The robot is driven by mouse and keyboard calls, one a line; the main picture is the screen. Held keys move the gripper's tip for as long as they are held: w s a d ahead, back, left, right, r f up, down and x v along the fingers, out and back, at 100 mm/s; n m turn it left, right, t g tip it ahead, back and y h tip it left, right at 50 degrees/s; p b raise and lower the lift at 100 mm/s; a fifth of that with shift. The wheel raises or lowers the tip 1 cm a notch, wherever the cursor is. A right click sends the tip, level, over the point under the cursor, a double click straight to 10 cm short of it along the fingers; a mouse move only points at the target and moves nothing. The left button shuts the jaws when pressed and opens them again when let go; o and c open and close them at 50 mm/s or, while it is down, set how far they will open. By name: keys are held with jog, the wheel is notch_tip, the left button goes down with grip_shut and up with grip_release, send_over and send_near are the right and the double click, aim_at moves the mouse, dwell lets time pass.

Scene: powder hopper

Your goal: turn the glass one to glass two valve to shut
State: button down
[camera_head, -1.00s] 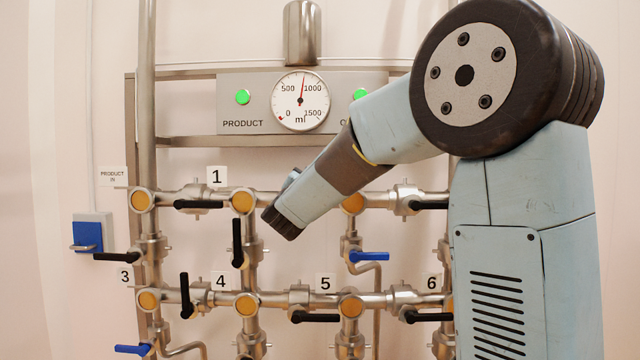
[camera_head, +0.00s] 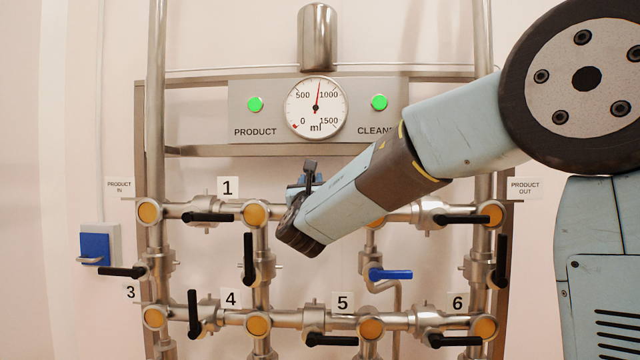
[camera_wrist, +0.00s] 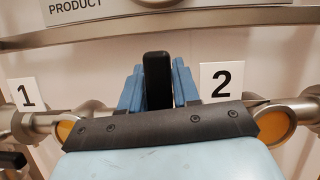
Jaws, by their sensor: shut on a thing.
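Label 1 (camera_head: 227,187) sits by a yellow sight glass (camera_head: 256,213); it also shows in the wrist view (camera_wrist: 66,130). Label 2 (camera_wrist: 221,81) sits by another yellow sight glass (camera_wrist: 272,127), partly hidden by my arm in the head view. Between them, my gripper (camera_wrist: 157,72) has its blue fingers on both sides of a black valve handle (camera_wrist: 157,85) and is shut on it. The handle stands upright, across the horizontal pipe; its tip shows above my gripper in the head view (camera_head: 310,165). The valve body is hidden behind my wrist.
A black handle (camera_head: 208,217) lies along the pipe left of glass one; another (camera_head: 248,258) hangs below it. A blue handle (camera_head: 390,274) is below right of my gripper. The gauge panel (camera_head: 252,128) with its dial is above. My arm comes from the right.

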jog(key=shift+s+a+n+y, duration=0.2)
jog(key=shift+a+n+y, duration=0.2)
jog(key=shift+a, duration=0.35)
jog(key=c, duration=1.2)
grip_release()
jog(key=shift+w+a+f, duration=0.1)
jog(key=shift+a, duration=0.05)
jog(key=shift+o, duration=1.2)
jog(key=shift+d, duration=0.2)
jog(key=v, duration=1.3)
jog(key=shift+s+f, duration=0.2)
jog(key=shift+s, duration=0.15)
jog(key=shift+d, duration=0.1)
